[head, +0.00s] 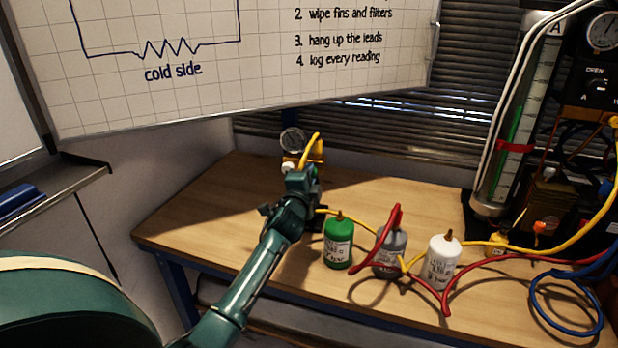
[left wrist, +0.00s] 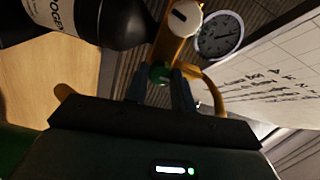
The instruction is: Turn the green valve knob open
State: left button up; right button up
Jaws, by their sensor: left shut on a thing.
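The green valve knob (left wrist: 160,73) shows in the left wrist view on the yellow brass valve body (left wrist: 171,45), between my two fingertips. My left gripper (left wrist: 160,82) is shut on it. In the head view my left gripper (head: 302,180) is at the valve body (head: 312,152) near the back of the bench, and it hides the green knob there. My right gripper is not in view.
Green (head: 338,243), grey (head: 390,252) and white (head: 441,260) bottles stand right of my left arm on the wooden bench (head: 200,215), with red and yellow hoses around them. A whiteboard (head: 240,80) hangs low above. The bench's left end is clear.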

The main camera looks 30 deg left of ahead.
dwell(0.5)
pick_arm(q)
jog(key=o, duration=1)
jog(key=v, duration=1.3)
jog(key=shift+s, duration=0.1)
jog(key=s+d+f+n+g+h+p, duration=0.2)
jog(key=s+d+f+n+g+h, duration=0.4)
jog(key=s+d+f, duration=1.4)
jog(key=s+d+n+h, duration=0.1)
jog(key=n+h, duration=0.2)
jog(key=shift+s+d, duration=0.3)
jog(key=shift+s, duration=0.05)
